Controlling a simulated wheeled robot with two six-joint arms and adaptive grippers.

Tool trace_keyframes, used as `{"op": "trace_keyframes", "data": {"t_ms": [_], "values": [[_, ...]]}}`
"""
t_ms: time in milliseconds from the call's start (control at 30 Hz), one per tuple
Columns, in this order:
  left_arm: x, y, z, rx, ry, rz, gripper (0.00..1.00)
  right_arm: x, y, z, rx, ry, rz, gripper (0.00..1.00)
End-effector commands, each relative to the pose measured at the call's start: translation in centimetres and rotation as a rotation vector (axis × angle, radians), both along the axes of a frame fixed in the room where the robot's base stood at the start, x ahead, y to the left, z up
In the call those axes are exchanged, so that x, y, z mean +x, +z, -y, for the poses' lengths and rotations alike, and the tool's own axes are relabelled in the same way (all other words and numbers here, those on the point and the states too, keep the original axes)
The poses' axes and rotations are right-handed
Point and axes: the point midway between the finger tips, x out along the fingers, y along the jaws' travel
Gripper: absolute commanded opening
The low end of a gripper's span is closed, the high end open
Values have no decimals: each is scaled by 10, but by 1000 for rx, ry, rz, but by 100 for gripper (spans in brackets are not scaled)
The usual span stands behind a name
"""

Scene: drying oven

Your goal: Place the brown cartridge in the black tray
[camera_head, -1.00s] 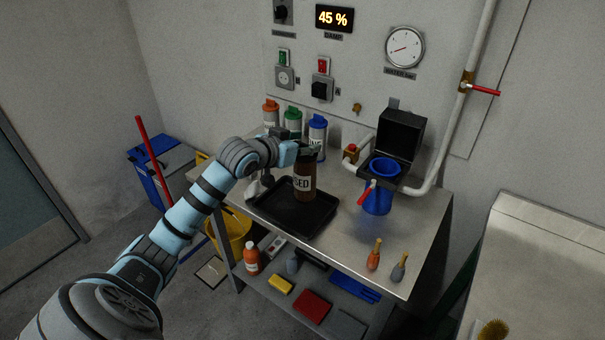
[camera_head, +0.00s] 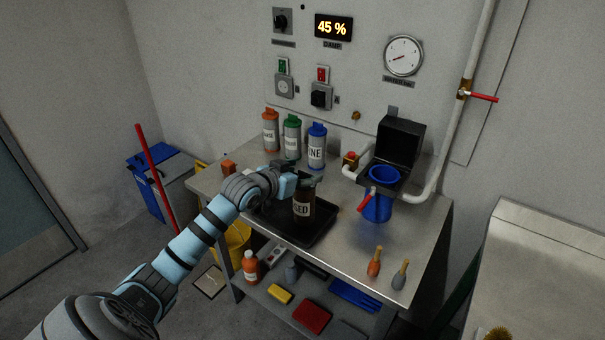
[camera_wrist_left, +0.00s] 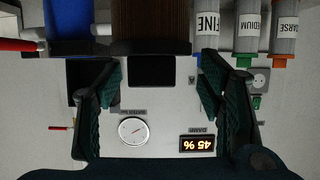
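The brown cartridge (camera_head: 304,209), with a white label, stands upright in the black tray (camera_head: 325,226), its base against the tray floor as far as I can see. My left gripper (camera_head: 306,181) is at the cartridge's top. In the left wrist view, which is upside down, the brown body (camera_wrist_left: 150,25) shows at the top edge. A dark block, seemingly its cap (camera_wrist_left: 151,70), lies between the spread fingers (camera_wrist_left: 160,88). Wall shows between the block and the right finger, so the gripper looks open. My arm hides the tray's left part. My right gripper is not in view.
Orange-, green- and blue-capped bottles (camera_head: 317,148) stand behind the tray. A black box with a blue cup (camera_head: 384,172) is to the right. Two small handled tools (camera_head: 374,262) stand at the front right. The bench (camera_head: 350,248) is clear between tray and tools.

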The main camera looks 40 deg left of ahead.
Motion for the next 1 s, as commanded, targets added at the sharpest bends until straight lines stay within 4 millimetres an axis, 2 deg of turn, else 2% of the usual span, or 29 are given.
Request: {"op": "trace_keyframes", "data": {"t_ms": [167,267,367,500,600,700,833,1000], "values": [[0,2,0,1,0,0,62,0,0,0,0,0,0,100],[-8,6,-1,4,2,-1,62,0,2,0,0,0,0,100],[-25,13,-1,8,-1,-2,62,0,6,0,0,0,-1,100],[-62,29,1,16,-6,-8,62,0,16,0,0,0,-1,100],[-84,39,2,17,-9,-8,62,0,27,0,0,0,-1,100],[-99,50,0,14,3,-6,62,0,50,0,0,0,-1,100],[-109,51,3,5,-2,-3,62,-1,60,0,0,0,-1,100],[-111,49,3,1,-4,0,62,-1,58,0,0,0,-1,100]]}}
